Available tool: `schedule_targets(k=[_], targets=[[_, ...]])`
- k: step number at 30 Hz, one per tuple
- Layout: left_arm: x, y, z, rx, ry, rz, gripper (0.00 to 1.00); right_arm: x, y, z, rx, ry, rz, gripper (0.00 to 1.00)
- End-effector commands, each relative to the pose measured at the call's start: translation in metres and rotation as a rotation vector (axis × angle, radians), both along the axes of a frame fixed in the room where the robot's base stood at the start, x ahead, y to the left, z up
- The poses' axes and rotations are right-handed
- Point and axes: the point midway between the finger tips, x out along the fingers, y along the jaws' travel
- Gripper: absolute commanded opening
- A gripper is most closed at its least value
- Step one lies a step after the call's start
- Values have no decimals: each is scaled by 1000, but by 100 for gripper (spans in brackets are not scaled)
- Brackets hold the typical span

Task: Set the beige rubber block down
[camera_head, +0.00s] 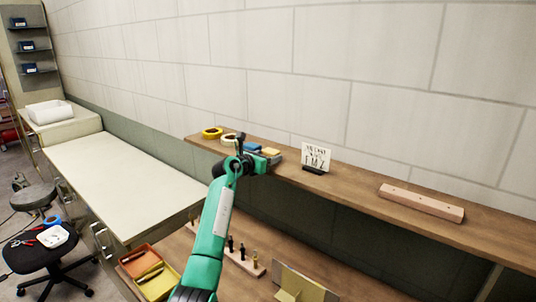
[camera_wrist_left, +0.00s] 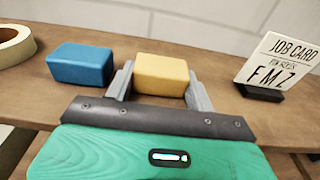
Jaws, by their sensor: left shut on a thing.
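The beige rubber block (camera_wrist_left: 160,72) is a yellowish-tan block between the two grey fingers of my left gripper (camera_wrist_left: 158,88) in the left wrist view. The fingers are shut on its sides. It is at the wooden shelf (camera_wrist_left: 222,72), and I cannot tell whether its underside touches the board. In the head view the block (camera_head: 271,151) shows small beside my left gripper (camera_head: 266,158), partly hidden by the wrist. My right gripper is not in view.
A blue block (camera_wrist_left: 82,65) sits just left of the held block, with a tape roll (camera_wrist_left: 14,46) farther left. A job card (camera_wrist_left: 278,62) in a black stand is to the right. A pink-tan bar with holes (camera_head: 421,202) lies farther right; shelf between card and bar is clear.

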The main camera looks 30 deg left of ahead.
Motion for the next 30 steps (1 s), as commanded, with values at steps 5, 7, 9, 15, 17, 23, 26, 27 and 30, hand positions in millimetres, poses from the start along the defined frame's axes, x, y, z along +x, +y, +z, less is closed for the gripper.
schedule_targets(k=[5, 7, 9, 15, 17, 23, 26, 27, 30], targets=[[0, 0, -1, 1, -1, 0, 31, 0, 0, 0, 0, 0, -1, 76], [0, 0, -1, 1, -1, 0, 31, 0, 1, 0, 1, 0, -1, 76], [0, 0, -3, 1, 0, 0, 31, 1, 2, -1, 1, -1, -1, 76], [0, 0, -3, 1, 0, 0, 76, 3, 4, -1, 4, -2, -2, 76], [0, 0, -3, 1, 0, 0, 76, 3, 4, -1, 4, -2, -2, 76], [0, 0, -1, 1, -1, 0, 76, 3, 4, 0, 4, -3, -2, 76], [-5, 1, -2, 3, -1, 1, 76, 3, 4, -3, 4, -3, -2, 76], [-8, 2, -2, 4, 0, 2, 76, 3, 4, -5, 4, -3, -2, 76], [-21, 3, -2, 5, -1, 1, 76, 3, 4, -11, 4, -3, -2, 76]])
